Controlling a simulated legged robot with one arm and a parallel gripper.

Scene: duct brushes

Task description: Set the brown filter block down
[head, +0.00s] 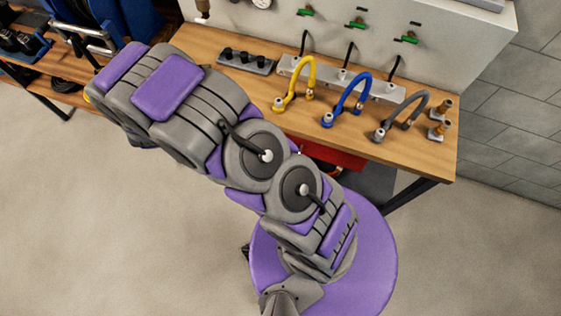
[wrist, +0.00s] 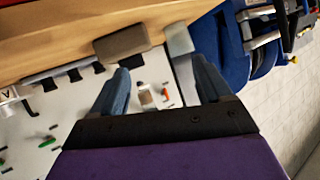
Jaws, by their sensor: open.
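The brown filter block (wrist: 122,42) appears to rest on the wooden bench surface, in the upper part of the wrist view. My gripper (wrist: 160,65) is open, with its two blue-grey fingers apart and nothing between them. The block lies beyond the left fingertip, and a gap seems to separate them. In the head view the gripper and the block are hidden behind my arm.
A pale grey block (wrist: 180,39) is right of the brown one. The wooden bench (head: 433,152) carries yellow (head: 300,75), blue (head: 350,95) and grey (head: 403,112) hoses and a dark rack (head: 247,62). Blue equipment (head: 135,15) stands at upper left. Floor (head: 100,220) is clear.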

